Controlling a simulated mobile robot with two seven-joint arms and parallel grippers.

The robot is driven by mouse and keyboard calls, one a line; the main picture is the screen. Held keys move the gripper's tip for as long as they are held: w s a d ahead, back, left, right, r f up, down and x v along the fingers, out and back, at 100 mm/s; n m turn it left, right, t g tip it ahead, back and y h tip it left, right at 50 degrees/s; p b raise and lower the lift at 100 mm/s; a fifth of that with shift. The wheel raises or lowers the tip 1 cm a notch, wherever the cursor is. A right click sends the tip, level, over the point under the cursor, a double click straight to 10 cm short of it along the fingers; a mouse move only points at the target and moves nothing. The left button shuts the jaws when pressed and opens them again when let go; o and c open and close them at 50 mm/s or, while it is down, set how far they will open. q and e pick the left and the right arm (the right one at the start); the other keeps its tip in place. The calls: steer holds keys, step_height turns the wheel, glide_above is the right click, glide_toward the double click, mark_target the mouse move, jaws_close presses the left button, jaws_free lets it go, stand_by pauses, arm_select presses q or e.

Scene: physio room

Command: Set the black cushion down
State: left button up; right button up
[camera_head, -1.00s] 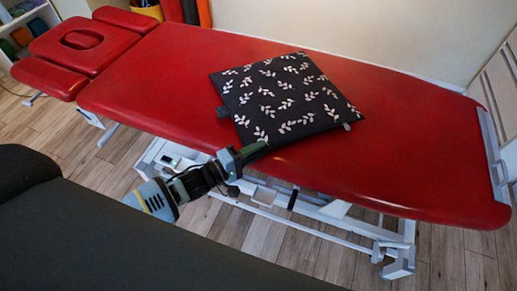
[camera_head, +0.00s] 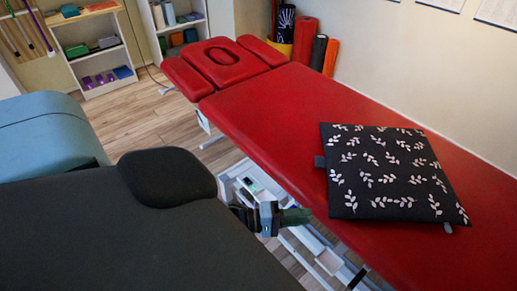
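The black cushion (camera_head: 388,172) with white leaf prints lies flat on the red treatment table (camera_head: 270,110), on its right part. A small grey tab shows at its left edge and another at its lower right. My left gripper (camera_head: 295,216) is beside the near edge of the red table, left of the cushion and apart from it. Nothing shows held in its fingers, but their gap cannot be made out. Most of the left arm is hidden behind a dark padded surface (camera_head: 140,240). My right gripper is not in view.
A blue padded shape (camera_head: 45,135) is at the left. A white shelf (camera_head: 95,50) stands at the back left. Rolled mats (camera_head: 305,38) stand behind the red table's head end. The red table left of the cushion is bare. Wooden floor (camera_head: 150,115) shows between.

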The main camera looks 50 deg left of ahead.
arm_select(q)
steer(key=s+d+f+m+g+y, duration=0.1)
steer(key=s+d+f+m+y, duration=0.2)
steer(key=s+f, duration=0.35)
steer(key=s+d+f+m+g+y, duration=0.2)
steer(key=s+f+m, duration=0.15)
steer(key=s, duration=0.55)
steer(key=s+f+m+g+y, duration=0.2)
steer(key=s+m, duration=0.1)
steer(key=s, duration=0.5)
steer(key=s+a+f+m+g+y, duration=0.1)
steer(key=s+f+m+g, duration=0.1)
steer(key=s, duration=0.6)
steer(key=shift+s+a+m+y, duration=0.25)
steer(key=shift+a+m+y, duration=0.05)
steer(key=shift+m+y, duration=0.15)
